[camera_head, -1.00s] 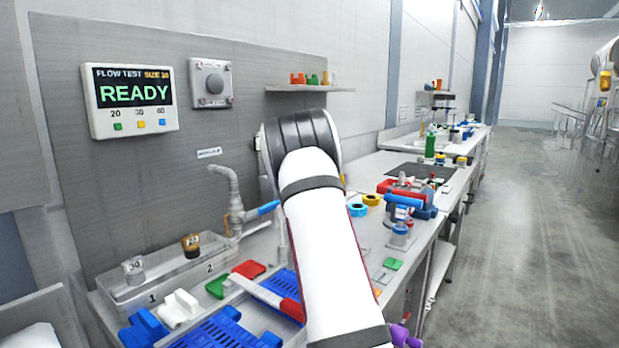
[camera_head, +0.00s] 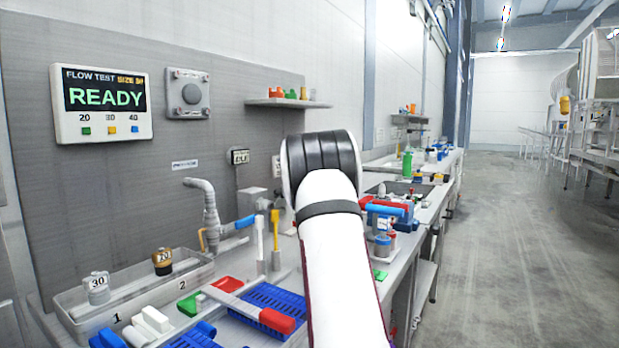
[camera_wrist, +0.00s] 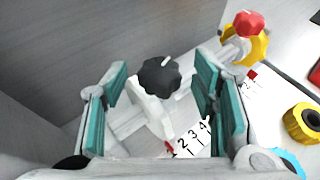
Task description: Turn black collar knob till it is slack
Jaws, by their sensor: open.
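The black collar knob (camera_wrist: 160,77) shows in the wrist view, lobed, with a pale pointer mark at its upper right edge. It sits on a white bracket (camera_wrist: 150,106) beside a numbered scale strip (camera_wrist: 190,140). My gripper (camera_wrist: 160,88) is open, its teal-padded fingers on either side of the knob with a gap on both sides. I cannot tell how far the knob lies below the fingertips. In the head view my white arm covers the place where the gripper works, so knob and fingertips are hidden there.
A yellow part with a red knob (camera_wrist: 249,23) stands close beyond the right finger. A yellow ring (camera_wrist: 303,122) lies farther right. The grey back panel (camera_head: 130,180) rises behind the bench. A blue-handled tap (camera_head: 207,215) and a blue basket (camera_head: 270,300) are left of my arm.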

